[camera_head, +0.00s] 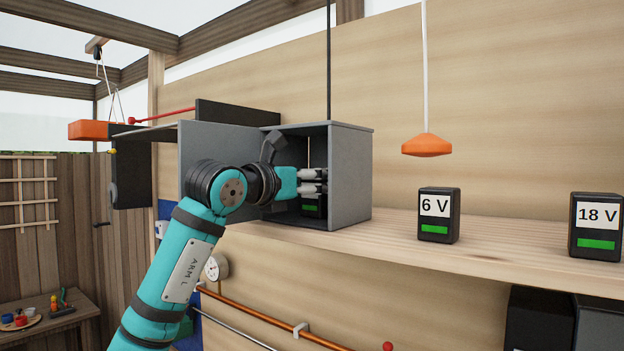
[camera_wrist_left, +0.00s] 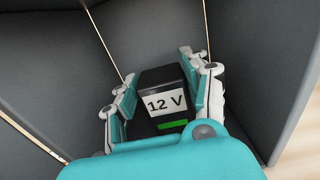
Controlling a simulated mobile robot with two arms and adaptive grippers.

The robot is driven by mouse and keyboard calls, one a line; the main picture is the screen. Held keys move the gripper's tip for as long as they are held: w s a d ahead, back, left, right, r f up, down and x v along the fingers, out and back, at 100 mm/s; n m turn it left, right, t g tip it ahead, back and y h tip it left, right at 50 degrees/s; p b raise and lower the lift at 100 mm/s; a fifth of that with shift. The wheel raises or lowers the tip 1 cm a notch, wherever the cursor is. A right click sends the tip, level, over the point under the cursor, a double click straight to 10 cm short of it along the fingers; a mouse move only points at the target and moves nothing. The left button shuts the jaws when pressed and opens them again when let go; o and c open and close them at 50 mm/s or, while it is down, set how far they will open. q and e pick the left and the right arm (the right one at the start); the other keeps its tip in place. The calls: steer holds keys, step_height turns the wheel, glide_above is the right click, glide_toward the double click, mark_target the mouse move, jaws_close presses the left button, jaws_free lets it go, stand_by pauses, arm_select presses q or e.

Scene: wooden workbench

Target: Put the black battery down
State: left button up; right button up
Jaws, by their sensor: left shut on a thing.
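The black battery (camera_wrist_left: 160,101), labelled 12 V with a green bar, is between the fingers of my left gripper (camera_head: 321,181) in the left wrist view. My left gripper is shut on it, inside a grey open-fronted box (camera_head: 349,180) on the wooden shelf. In the head view only the battery's lower part with its green bar (camera_head: 312,209) shows below the fingers. It appears upright near the box floor; I cannot tell whether it touches it. My right gripper is not in view.
A 6 V battery (camera_head: 438,216) and an 18 V battery (camera_head: 596,228) stand on the shelf (camera_head: 510,235) to the right. An orange weight (camera_head: 427,146) hangs from a cord above. The box's grey door (camera_head: 203,150) is open at the left.

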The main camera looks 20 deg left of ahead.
arm_select(q)
steer(key=shift+f, duration=0.1)
steer(key=o, duration=1.3)
steer(key=shift+o, duration=0.3)
steer(key=shift+s+a+b, duration=0.1)
steer(key=shift+s+b, duration=0.15)
steer(key=shift+b, duration=0.05)
steer(key=b+v, duration=0.7)
steer(key=v, duration=0.4)
steer(key=shift+s, duration=0.3)
